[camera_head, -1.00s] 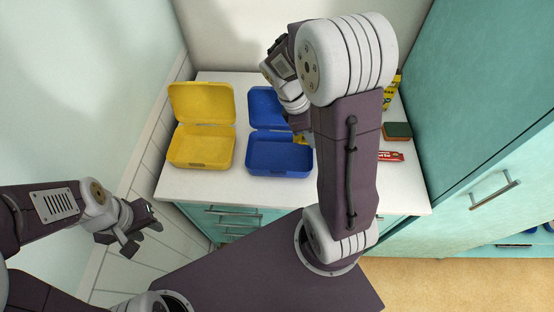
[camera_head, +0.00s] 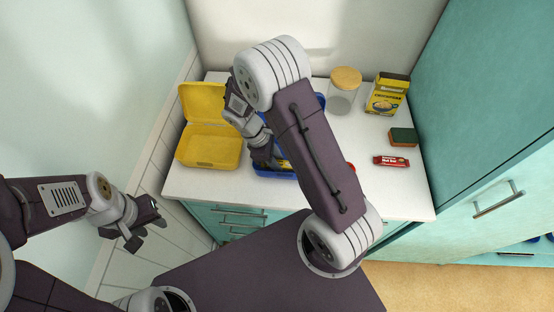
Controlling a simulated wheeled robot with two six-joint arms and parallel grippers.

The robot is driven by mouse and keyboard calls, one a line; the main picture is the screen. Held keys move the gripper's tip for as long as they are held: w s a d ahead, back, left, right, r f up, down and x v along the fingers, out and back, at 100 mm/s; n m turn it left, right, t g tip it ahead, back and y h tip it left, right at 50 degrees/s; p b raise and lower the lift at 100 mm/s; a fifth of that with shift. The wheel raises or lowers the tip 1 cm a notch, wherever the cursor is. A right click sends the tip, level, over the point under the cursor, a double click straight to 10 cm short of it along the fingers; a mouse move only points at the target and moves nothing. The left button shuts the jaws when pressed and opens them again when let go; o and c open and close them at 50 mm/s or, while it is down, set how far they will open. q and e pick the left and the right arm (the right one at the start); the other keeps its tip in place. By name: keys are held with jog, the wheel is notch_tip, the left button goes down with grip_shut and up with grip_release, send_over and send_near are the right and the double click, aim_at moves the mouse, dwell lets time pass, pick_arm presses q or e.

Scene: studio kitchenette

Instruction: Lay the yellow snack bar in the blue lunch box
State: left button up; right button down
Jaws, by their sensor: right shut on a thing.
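The blue lunch box (camera_head: 272,173) stands open on the white counter, mostly hidden behind my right arm. Its front edge and a bit of its lid show. My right gripper (camera_head: 280,160) is over the blue lunch box, shut on the yellow snack bar (camera_head: 284,165), of which only a small part shows. I cannot tell whether the bar touches the box floor. My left gripper (camera_head: 146,226) hangs empty to the left of the counter, away from the boxes, with its fingers apart.
An open yellow lunch box (camera_head: 209,147) stands left of the blue one. A glass jar with a wooden lid (camera_head: 344,91), a yellow carton (camera_head: 387,94), a sponge (camera_head: 403,137) and a red bar (camera_head: 391,161) stand or lie at the right. A teal cabinet borders the right side.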

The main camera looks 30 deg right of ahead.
jog(key=shift+f, duration=0.1)
jog(key=c, duration=1.3)
grip_release()
jog(key=shift+c, duration=0.2)
jog(key=v, duration=1.2)
jog(key=s+d+f+m+t+y, duration=0.1)
jog(key=s+f+m+t+y, duration=0.1)
jog(key=s+m, duration=0.8)
jog(key=shift+f+m+t+y, duration=0.3)
jog(key=shift+m+t+y, duration=0.4)
jog(key=shift+m+y, duration=0.3)
